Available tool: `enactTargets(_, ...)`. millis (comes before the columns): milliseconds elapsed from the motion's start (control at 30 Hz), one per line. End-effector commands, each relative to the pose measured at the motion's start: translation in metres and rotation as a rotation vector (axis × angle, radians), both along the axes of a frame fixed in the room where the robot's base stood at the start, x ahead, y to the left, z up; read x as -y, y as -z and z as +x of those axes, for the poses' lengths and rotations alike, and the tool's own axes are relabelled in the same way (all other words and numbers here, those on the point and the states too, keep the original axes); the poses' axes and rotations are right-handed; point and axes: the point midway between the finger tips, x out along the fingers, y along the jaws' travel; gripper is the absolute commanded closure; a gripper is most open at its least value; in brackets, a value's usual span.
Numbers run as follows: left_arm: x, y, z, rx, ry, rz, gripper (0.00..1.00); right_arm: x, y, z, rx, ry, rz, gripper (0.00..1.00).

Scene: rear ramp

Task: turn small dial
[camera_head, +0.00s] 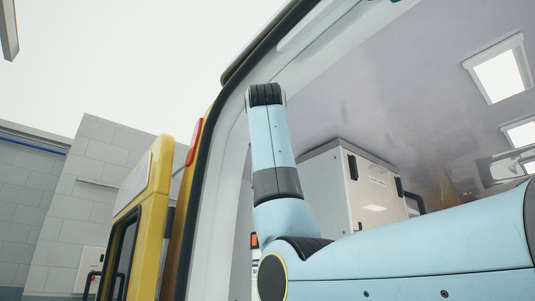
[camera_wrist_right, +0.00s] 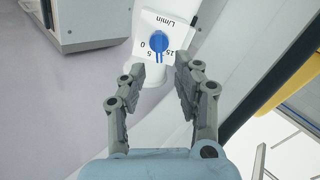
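The small dial (camera_wrist_right: 158,41) is a blue knob on a white panel (camera_wrist_right: 178,22) marked L/min, with numbers around it, in the right wrist view. The markings appear upside down. My right gripper (camera_wrist_right: 168,68) is open, with its two fingers apart and nothing between them. The dial lies just beyond the fingertips, roughly between them in the picture; I see no contact. In the head view my light-blue arm rises inside the vehicle's rear opening, but no gripper shows there. My left gripper is not in view.
A white cabinet (camera_head: 350,185) with black latches stands inside the vehicle. The yellow door (camera_head: 150,215) is open at the left, beside the dark-edged door frame (camera_head: 203,165). In the wrist view a grey cabinet (camera_wrist_right: 95,20) is at upper left.

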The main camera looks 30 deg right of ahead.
Motion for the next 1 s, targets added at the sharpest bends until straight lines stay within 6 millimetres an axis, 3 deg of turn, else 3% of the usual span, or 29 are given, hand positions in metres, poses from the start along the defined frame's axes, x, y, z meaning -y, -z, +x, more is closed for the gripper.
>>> enactTargets(100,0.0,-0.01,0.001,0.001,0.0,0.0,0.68,0.014,-0.002,0.018,-0.003,0.002,0.0,0.68)
enactTargets(300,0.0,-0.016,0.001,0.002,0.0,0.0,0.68,0.026,-0.001,0.037,-0.002,-0.001,0.0,0.68)
enactTargets(633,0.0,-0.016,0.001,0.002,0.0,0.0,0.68,0.028,0.001,0.041,-0.001,-0.001,0.001,0.68)
enactTargets(900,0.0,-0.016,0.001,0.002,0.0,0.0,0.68,0.028,0.001,0.041,-0.001,-0.002,0.0,1.0)
enactTargets(1000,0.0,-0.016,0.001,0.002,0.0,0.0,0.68,0.028,0.001,0.041,-0.001,-0.002,0.001,1.0)
